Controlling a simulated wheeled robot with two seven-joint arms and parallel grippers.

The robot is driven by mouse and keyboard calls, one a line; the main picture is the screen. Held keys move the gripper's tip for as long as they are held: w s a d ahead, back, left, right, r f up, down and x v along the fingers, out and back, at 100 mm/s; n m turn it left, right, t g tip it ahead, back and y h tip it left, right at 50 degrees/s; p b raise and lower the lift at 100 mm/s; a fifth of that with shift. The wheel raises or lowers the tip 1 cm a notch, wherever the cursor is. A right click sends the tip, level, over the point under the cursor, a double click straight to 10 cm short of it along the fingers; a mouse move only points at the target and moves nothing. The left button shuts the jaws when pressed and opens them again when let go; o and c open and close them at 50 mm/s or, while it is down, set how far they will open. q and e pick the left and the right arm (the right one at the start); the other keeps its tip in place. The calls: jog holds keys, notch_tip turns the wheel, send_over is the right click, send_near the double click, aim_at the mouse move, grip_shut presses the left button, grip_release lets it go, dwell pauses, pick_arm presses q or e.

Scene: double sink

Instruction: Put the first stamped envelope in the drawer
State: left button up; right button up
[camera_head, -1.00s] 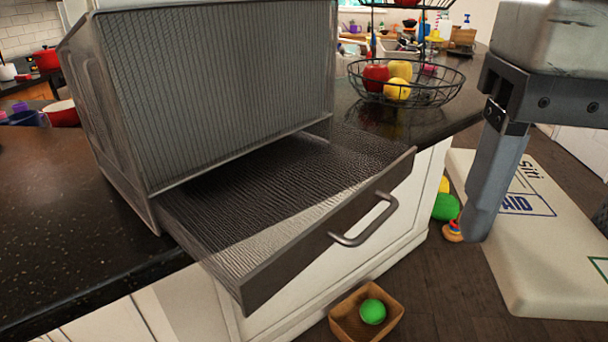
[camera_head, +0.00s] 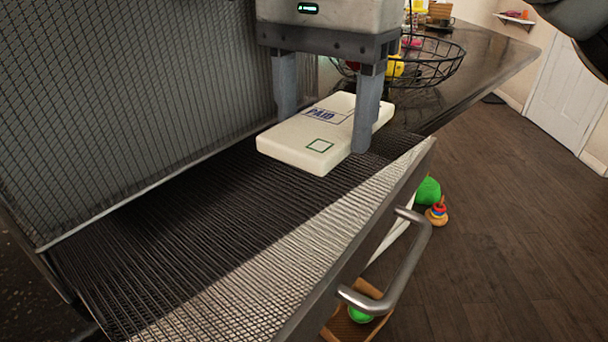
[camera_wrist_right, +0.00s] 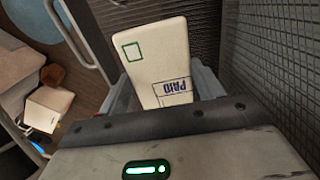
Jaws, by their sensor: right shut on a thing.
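The stamped envelope (camera_head: 290,148) is a thick cream block with a "PAID" mark and a green square. My right gripper (camera_head: 325,130) is shut on it, one finger at each side. It holds the envelope over the far part of the open mesh drawer (camera_head: 200,235); I cannot tell whether it touches the bottom. The drawer is pulled out and has a metal handle (camera_head: 405,265) at its front. In the right wrist view the envelope (camera_wrist_right: 160,65) sits between the fingers, with the handle (camera_wrist_right: 75,35) at the left. My left gripper is not in view.
The mesh organiser wall (camera_head: 140,100) rises at the left of the drawer. A wire fruit basket (camera_head: 430,65) stands behind the gripper on the dark counter. Below the drawer, a small box with a green ball (camera_head: 360,315) and toys (camera_head: 437,210) lie on the floor.

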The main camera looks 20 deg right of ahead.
aim_at(320, 187)
jog(key=shift+f, duration=2.8)
jog(key=shift+f, duration=0.15)
jog(key=o, duration=1)
notch_tip(320, 187, up, 12)
jog(key=shift+r+p, duration=0.2)
jog(key=shift+p, duration=0.5)
